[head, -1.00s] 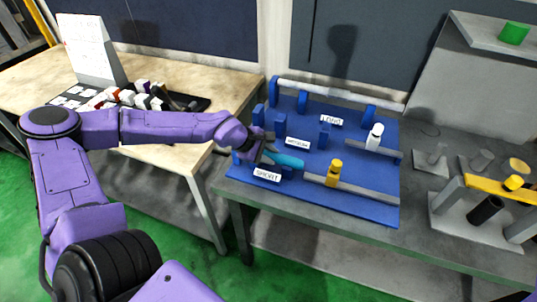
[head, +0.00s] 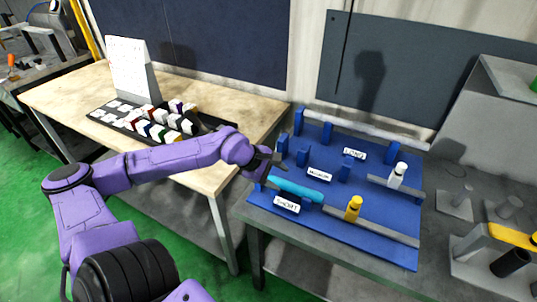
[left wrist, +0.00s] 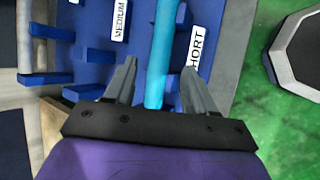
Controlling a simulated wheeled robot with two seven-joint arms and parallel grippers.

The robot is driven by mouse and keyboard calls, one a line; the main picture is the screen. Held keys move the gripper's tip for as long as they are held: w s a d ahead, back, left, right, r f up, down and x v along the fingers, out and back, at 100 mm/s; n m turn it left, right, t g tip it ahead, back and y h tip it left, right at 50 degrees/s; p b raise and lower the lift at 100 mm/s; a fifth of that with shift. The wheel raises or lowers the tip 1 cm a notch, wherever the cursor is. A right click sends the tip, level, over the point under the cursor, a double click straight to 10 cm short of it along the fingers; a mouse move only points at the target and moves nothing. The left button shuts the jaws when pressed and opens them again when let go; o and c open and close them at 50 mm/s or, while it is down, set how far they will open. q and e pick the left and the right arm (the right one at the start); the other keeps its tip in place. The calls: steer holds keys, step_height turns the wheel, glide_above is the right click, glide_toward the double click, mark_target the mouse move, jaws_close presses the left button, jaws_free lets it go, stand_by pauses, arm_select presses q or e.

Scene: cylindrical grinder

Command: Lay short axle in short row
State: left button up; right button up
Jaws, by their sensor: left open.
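The short axle is a cyan rod (head: 296,189) lying along the short row of the blue rack (head: 352,211), just behind the white SHORT label (head: 286,204). My left gripper (head: 275,163) is open, near the rod's left end and slightly behind it in the head view. In the left wrist view the rod (left wrist: 162,45) runs lengthwise between the spread fingers of my left gripper (left wrist: 157,75), and neither finger appears to press on it. The rod's seats under it are hard to make out. My right gripper is not in view.
Blue posts (head: 326,132) stand in the medium and long rows. The wooden table (head: 85,90) at left holds a black tray of small blocks (head: 160,128).

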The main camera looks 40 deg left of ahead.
arm_select(q)
steer(key=v, duration=0.4)
steer(key=shift+s+a+r, duration=0.1)
steer(key=shift+s+r, duration=0.05)
steer(key=shift+s, duration=0.05)
